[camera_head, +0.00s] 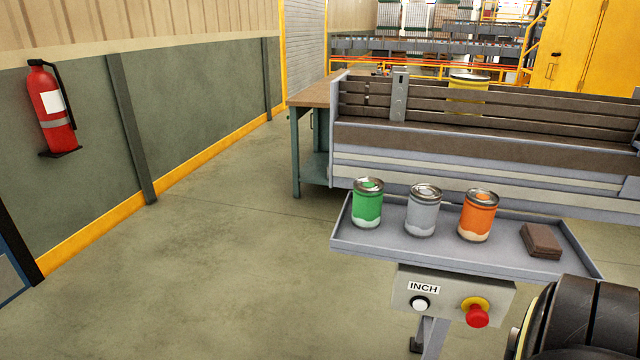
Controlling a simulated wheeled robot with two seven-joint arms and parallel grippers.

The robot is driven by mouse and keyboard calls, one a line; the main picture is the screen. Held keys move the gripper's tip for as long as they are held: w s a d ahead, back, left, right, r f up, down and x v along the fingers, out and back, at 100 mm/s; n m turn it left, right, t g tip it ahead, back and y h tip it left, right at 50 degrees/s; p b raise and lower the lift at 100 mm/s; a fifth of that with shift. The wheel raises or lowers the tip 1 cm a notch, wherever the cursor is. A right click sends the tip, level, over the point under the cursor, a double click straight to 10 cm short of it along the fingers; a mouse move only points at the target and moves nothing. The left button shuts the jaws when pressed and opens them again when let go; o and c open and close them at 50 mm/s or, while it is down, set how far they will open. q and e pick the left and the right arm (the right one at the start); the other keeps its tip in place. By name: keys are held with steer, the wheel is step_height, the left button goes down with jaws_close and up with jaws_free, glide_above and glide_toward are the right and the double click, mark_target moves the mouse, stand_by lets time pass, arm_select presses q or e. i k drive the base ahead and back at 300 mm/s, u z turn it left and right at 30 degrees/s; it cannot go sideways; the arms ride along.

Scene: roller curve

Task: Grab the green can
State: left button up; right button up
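The green can (367,203) stands upright at the left end of a grey metal tray (365,244), with a silver lid and a white lower edge. A grey can (423,211) stands to its right, and an orange can (477,216) stands right of that. The green can is apart from both, and no gripper touches it. A dark, rounded part at the lower right looks like my own arm. Neither gripper shows in the head view.
A brown block (541,241) lies at the tray's right end. Below the tray is a control box (450,293) with a white button and a red button. A conveyor (480,148) runs behind the tray. A fire extinguisher (50,108) hangs on the left wall. The floor left of the tray is clear.

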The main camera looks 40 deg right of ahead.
mark_target(368, 191)
steer(key=z, duration=0.65)
steer(key=i, duration=1.25)
steer(key=z, duration=0.9)
